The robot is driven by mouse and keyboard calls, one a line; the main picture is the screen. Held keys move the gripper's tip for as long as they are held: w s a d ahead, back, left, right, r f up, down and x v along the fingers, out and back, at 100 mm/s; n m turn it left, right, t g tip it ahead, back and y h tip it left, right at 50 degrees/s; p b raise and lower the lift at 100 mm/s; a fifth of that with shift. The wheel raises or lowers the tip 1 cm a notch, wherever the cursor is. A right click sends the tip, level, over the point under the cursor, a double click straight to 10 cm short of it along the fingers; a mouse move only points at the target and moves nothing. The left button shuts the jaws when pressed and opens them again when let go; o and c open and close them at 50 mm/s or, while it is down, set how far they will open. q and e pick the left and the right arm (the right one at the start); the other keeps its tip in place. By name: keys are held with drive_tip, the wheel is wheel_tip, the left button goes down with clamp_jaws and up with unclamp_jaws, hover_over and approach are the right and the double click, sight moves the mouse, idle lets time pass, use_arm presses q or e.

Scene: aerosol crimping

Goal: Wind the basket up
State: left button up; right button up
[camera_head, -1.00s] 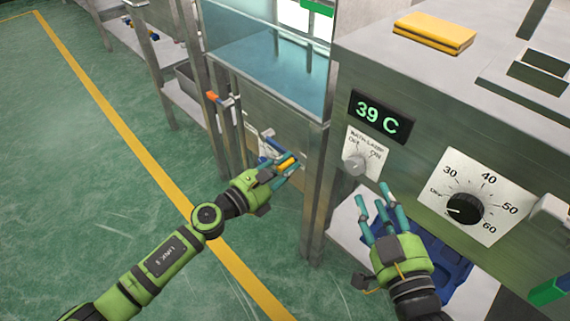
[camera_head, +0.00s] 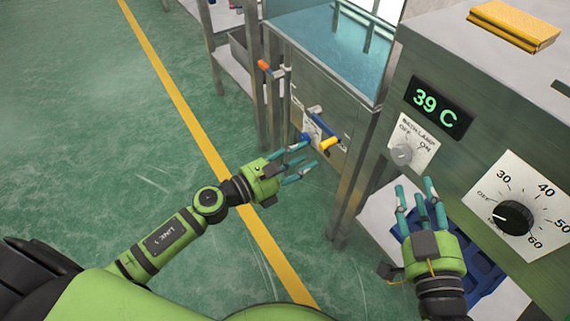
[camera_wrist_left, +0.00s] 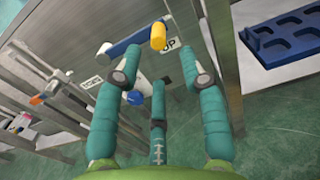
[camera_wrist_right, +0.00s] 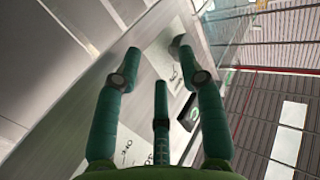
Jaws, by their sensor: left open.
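The crank's yellow handle (camera_head: 330,143) and blue bar (camera_head: 316,120) are on the front panel of the water tank (camera_head: 330,45), with a blue knob (camera_head: 305,137) just beside them. My left gripper (camera_head: 303,166) is open and empty, its fingers spread just in front of and below the handle. In the left wrist view the yellow handle (camera_wrist_left: 158,36) lies ahead, between and beyond the fingertips. A label reading "UP" is partly hidden behind it. My right gripper (camera_head: 418,195) is open and empty, low in front of the control cabinet. I cannot make out the basket clearly.
The control cabinet (camera_head: 450,80) shows 39 C and carries a lamp switch (camera_head: 401,154) and a black dial (camera_head: 514,217). A blue tray (camera_head: 478,262) sits on the shelf below. An orange-tipped lever (camera_head: 264,65) stands left of the crank. The floor at left is clear.

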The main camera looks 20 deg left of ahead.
use_arm(q)
drive_tip(key=shift+v, duration=2.25)
